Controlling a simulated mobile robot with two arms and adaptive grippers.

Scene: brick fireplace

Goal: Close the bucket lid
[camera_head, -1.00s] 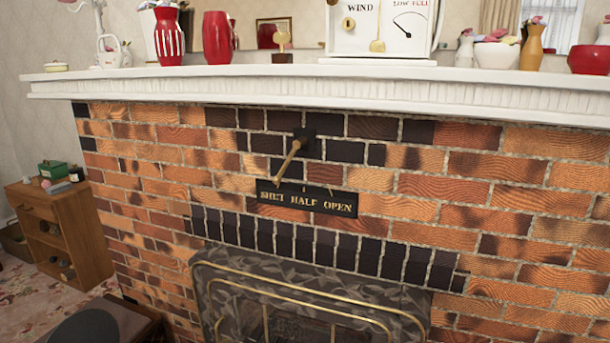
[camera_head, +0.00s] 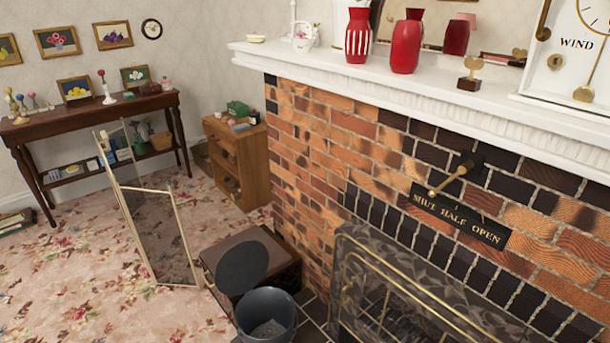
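A dark grey bucket (camera_head: 266,326) stands on the floor at the bottom of the head view, left of the fireplace. Its round dark lid (camera_head: 241,268) is raised, standing tilted up at the bucket's far left side, so the bucket's mouth is open. Greyish material (camera_head: 268,330) shows inside it. The lower part of the bucket is cut off by the picture's edge. Neither of my grippers is in view.
A brown box (camera_head: 272,258) sits right behind the bucket. A fireplace screen (camera_head: 385,290) is to its right. A folding glass panel (camera_head: 158,235) stands to the left. Open flowered carpet (camera_head: 75,270) lies further left.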

